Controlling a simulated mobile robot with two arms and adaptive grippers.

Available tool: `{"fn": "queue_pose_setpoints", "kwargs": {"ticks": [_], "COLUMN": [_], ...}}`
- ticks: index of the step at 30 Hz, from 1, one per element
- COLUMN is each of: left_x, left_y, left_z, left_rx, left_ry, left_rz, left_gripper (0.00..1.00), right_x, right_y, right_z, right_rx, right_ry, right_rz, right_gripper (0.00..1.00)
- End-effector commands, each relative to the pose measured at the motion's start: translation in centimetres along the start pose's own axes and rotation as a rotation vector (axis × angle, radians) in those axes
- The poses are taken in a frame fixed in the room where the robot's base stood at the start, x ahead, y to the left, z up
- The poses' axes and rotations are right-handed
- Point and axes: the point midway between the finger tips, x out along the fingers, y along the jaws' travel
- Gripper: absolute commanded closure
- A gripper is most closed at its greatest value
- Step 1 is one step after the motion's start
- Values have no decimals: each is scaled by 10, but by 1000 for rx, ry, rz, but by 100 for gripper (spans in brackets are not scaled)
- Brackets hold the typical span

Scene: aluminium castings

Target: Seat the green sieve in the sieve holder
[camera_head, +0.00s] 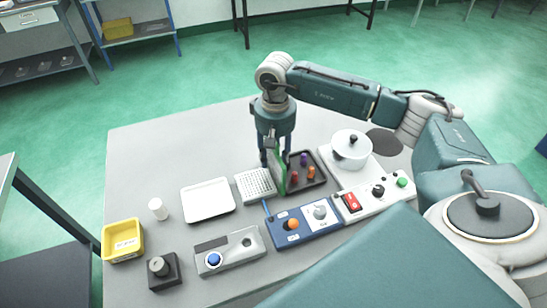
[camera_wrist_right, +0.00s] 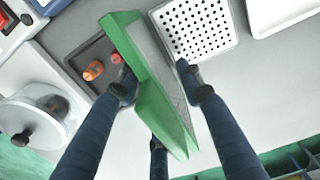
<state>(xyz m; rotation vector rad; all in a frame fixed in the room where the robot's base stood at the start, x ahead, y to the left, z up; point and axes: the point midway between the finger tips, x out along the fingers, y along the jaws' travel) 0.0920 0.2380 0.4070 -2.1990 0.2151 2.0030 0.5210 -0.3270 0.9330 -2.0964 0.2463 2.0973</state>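The green sieve (camera_head: 279,178) is a flat, green-framed piece held on edge. It also shows in the wrist view (camera_wrist_right: 151,90), with a grey mesh-like face. My right gripper (camera_head: 275,158) points down from above with its fingers on both sides of the sieve, seemingly closed on it; the fingers also show in the wrist view (camera_wrist_right: 160,88). The sieve is between the dark tray and the white perforated tray, partly hiding the dark tray; I cannot tell whether it touches anything below. No part is clearly recognisable as the sieve holder. My left gripper is not in view.
The dark tray (camera_head: 318,184) holds small red, orange and purple pieces. The white perforated tray (camera_head: 243,178) lies left of it, then a plain white tray (camera_head: 208,211). A white lidded pot (camera_head: 350,155) stands right. Control boxes (camera_head: 306,230) line the front; a yellow bin (camera_head: 112,254) stands left.

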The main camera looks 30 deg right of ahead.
Motion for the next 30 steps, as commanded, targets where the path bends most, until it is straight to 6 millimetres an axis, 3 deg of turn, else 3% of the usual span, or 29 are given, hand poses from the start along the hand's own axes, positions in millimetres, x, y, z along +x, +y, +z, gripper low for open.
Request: {"fn": "queue_pose_setpoints", "kwargs": {"ticks": [4,9,23,30], "left_x": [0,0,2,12], "left_y": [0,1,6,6], "left_z": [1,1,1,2], "left_rx": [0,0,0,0], "left_ry": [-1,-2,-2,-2], "left_rz": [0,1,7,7], "left_gripper": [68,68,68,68], "right_x": [0,0,-5,-37], "right_y": [0,0,0,0], "right_z": [0,0,-1,-2], "right_rx": [0,0,1,1], "right_ry": [0,0,2,8], "right_rz": [0,0,-1,-3], "right_gripper": [66,99,100,100]}}
